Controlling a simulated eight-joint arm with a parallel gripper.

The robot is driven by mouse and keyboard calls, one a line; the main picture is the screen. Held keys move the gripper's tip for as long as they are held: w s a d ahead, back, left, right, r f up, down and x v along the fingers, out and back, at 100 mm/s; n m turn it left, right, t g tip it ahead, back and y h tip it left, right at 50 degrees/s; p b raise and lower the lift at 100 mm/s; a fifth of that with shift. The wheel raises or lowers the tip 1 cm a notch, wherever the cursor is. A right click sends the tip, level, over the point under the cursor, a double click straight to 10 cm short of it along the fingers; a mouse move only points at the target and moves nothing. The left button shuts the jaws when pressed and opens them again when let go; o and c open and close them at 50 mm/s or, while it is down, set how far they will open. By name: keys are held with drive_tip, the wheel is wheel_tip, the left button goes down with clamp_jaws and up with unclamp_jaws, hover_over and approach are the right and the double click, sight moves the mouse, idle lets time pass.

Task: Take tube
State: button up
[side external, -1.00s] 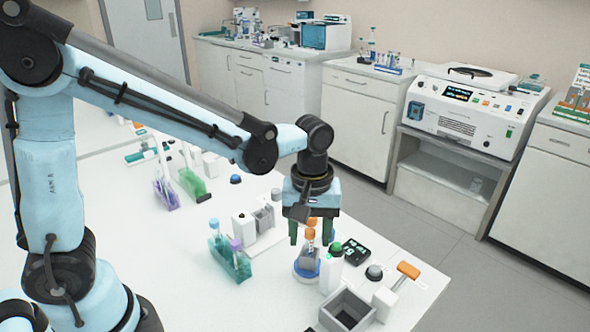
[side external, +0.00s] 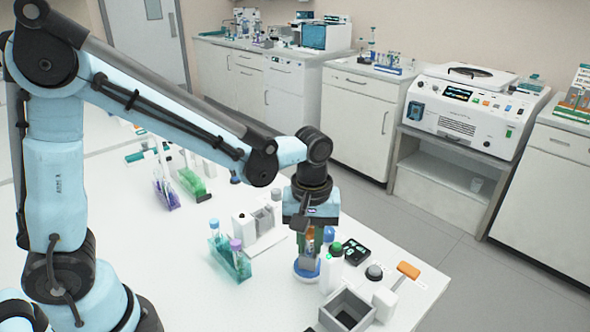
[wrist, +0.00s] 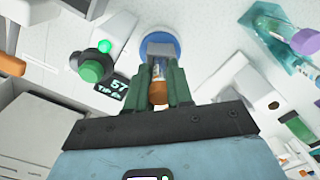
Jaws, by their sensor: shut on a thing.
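The tube (wrist: 158,92) has an orange-brown cap and a clear body, seen end-on in the wrist view. It stands at a round holder with a blue rim (side external: 307,270), which also shows in the wrist view (wrist: 176,47). My gripper (side external: 309,253) points down over this holder, with its green fingers shut on the tube, one on each side. In the wrist view, the fingers (wrist: 160,78) flank the tube just past its cap. The fingers hide much of the tube in the side view. I cannot tell whether its lower end still touches the holder.
A teal rack (side external: 230,260) with capped tubes stands to the left. A white block with a green button (side external: 337,249), a dark display (side external: 355,250) and an open grey box (side external: 346,311) lie close on the right. An orange-handled device (side external: 408,270) is near the table edge.

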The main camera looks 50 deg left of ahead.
drive_tip(key=shift+r, duration=0.15)
drive_tip(key=shift+r, duration=0.55)
drive_tip(key=r, duration=0.3)
drive_tip(key=shift+s+d, duration=0.2)
drive_tip(key=s+d+r, duration=0.6)
drive_tip(key=s+d, duration=0.1)
drive_tip(key=d, duration=0.1)
drive_tip(key=shift+s+r, duration=0.35)
drive_tip(key=shift+s, duration=0.05)
drive_tip(key=shift+a, duration=0.1)
